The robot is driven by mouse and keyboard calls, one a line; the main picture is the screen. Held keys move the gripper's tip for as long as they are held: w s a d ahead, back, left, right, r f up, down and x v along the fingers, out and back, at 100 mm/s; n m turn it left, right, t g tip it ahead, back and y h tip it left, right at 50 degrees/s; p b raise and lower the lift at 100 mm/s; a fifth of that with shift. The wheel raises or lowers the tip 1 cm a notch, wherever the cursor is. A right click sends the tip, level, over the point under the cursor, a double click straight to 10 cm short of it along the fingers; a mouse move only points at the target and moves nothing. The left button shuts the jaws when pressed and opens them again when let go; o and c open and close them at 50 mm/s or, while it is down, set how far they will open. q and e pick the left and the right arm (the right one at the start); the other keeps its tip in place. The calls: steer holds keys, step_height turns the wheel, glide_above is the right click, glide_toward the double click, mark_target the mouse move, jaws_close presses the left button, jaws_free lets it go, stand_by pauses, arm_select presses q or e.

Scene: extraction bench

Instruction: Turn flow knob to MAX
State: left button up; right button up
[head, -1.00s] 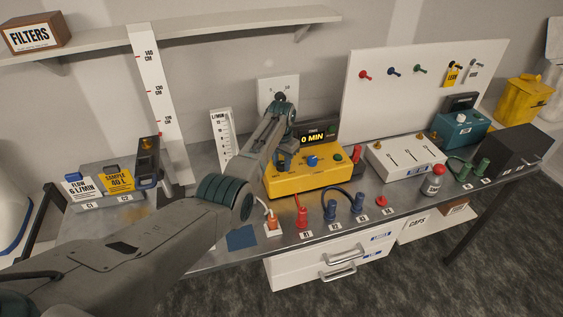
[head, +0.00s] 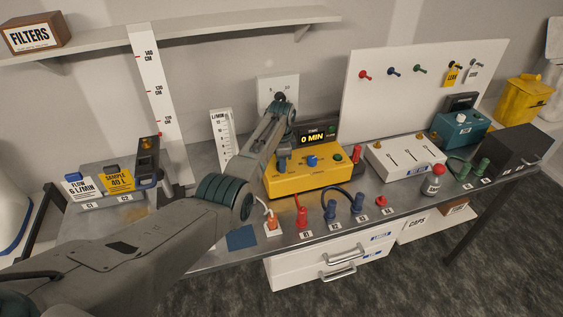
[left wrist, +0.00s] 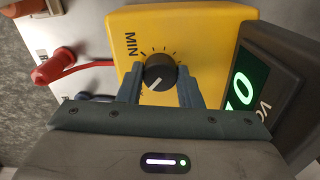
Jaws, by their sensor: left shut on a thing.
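The yellow box (head: 300,180) stands on the bench below a black display (head: 316,135) reading 0 MIN. In the left wrist view the black flow knob (left wrist: 159,72) is on the yellow face, with tick marks around it and a MIN label (left wrist: 130,44) at upper left. Its white pointer line points to the lower left of that picture, away from MIN. No MAX label shows; my gripper covers that side. My left gripper (left wrist: 159,90) is shut on the knob, one finger on each side. In the head view the left gripper (head: 283,162) is over the box's left part. My right gripper is not in view.
Red (head: 302,217) and blue (head: 330,209) connectors stand in front of the box. A white pegboard (head: 420,90) stands behind.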

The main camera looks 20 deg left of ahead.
arm_select(q)
steer(key=shift+w+r+m, duration=0.1)
steer(key=shift+r+m, duration=0.05)
steer(key=shift+m, duration=0.25)
steer(key=o, duration=1)
steer(key=shift+r+b, duration=1.95)
steer(key=shift+r, duration=3.4)
